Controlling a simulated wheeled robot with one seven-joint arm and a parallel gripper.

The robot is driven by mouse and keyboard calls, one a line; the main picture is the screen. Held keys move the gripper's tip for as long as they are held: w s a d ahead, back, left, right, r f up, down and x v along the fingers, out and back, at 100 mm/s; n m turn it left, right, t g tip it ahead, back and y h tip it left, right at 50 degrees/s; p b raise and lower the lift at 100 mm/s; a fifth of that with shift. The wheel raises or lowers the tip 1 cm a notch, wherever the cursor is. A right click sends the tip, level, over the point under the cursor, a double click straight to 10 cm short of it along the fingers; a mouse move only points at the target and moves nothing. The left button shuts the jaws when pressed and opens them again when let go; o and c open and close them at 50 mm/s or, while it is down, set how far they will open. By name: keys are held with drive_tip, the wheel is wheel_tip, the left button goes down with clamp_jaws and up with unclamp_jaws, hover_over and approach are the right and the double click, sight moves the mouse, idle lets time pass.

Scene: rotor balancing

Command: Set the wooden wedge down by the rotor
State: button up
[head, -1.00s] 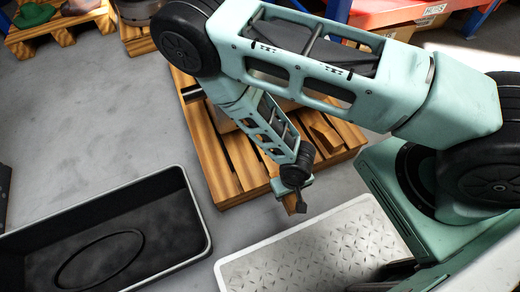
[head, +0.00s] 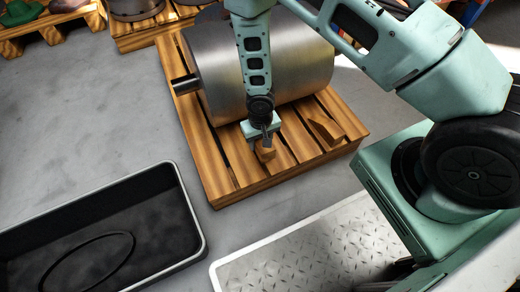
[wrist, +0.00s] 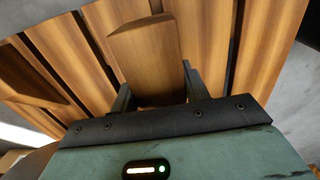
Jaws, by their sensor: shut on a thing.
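My gripper (head: 265,138) is shut on a wooden wedge (head: 265,152), which shows below the fingers in the head view. In the wrist view the wedge (wrist: 147,60) stands between the two dark fingers (wrist: 157,92). The big grey metal rotor (head: 290,65) lies on its side on a wooden pallet (head: 225,178), with a shaft end (head: 185,84) sticking out at its left. The gripper and wedge are over the pallet slats, in front of the rotor. Whether the wedge touches the slats is unclear. A second wooden wedge (head: 325,126) sits on the pallet right of my gripper.
A black tray with a pale rim (head: 190,215) is on the floor at the lower left. A tread-plate step (head: 300,255) is at the lower middle. More pallets (head: 140,40) with things on them stand at the back left. Grey floor is clear on the left.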

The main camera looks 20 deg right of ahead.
wheel_tip(320, 180, down, 5)
drive_tip(key=b, duration=0.2)
drive_tip(key=shift+r+b, duration=0.15)
drive_tip(key=shift+b, duration=0.25)
drive_tip(key=shift+w+f+b, duration=0.15)
drive_tip(key=shift+f+b, duration=0.05)
drive_tip(key=shift+b, duration=0.15)
drive_tip(key=shift+r, duration=0.1)
drive_tip(key=o, duration=1.1)
drive_tip(key=shift+c, duration=0.2)
